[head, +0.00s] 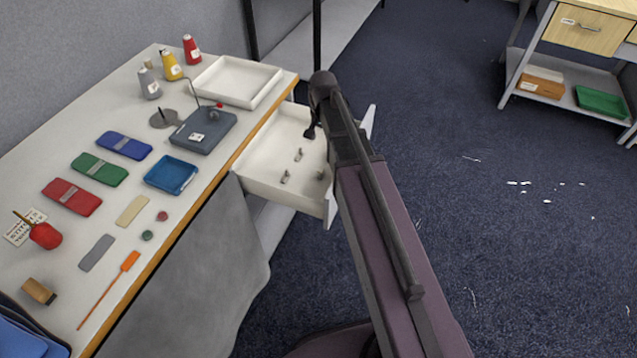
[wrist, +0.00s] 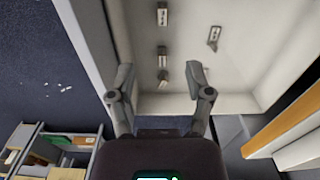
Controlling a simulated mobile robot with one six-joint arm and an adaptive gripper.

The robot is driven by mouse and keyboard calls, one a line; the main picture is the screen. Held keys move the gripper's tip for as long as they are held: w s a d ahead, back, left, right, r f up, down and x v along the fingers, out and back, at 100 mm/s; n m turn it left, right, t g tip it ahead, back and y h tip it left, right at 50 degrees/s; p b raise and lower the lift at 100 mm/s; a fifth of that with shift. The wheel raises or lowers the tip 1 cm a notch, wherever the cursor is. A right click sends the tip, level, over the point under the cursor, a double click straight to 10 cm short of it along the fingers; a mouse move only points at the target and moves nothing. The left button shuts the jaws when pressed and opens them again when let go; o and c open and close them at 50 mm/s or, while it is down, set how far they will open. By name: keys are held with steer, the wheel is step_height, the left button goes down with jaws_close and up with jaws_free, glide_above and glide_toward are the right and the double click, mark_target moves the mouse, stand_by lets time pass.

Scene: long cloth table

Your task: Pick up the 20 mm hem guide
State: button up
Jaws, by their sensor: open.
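The open white drawer (head: 262,165) holds several small metal guides with pale labels. In the head view one guide (head: 299,154) lies mid-drawer, another guide (head: 285,177) nearer the front and a third guide (head: 320,175) by the right wall. The wrist view shows a top guide (wrist: 162,14), a right guide (wrist: 213,36), a middle guide (wrist: 162,57) and a lower guide (wrist: 163,78). The labels are too small to read, so I cannot tell which is 20 mm. My gripper (wrist: 160,76) is open and empty above the drawer; the lower guide appears between its fingertips.
The table (head: 120,215) carries a white tray (head: 237,81), thread cones, a blue tray (head: 171,175), coloured flat cases and an orange tool (head: 130,261). The drawer walls stand around the guides. A shelf unit (head: 570,85) is far right.

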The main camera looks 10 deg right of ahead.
mark_target(321, 169)
steer(key=shift+w+f+m+b, duration=0.15)
steer(key=shift+w+f+b, duration=0.15)
steer(key=shift+f, duration=0.25)
steer(key=shift+w+f+m+b, duration=0.15)
steer(key=shift+w+f+b, duration=0.15)
steer(key=shift+f, duration=0.25)
steer(key=shift+f, duration=0.1)
step_height(321, 169, down, 8)
steer(key=b, duration=0.8)
steer(key=shift+f+b, duration=0.2)
steer(key=shift+b, duration=0.15)
steer(key=shift+f, duration=0.1)
steer(key=shift+s+f+b, duration=0.2)
steer(key=shift+f+b, duration=2.3)
steer(key=shift+b, duration=0.1)
steer(key=shift+c, duration=0.2)
jaws_close()
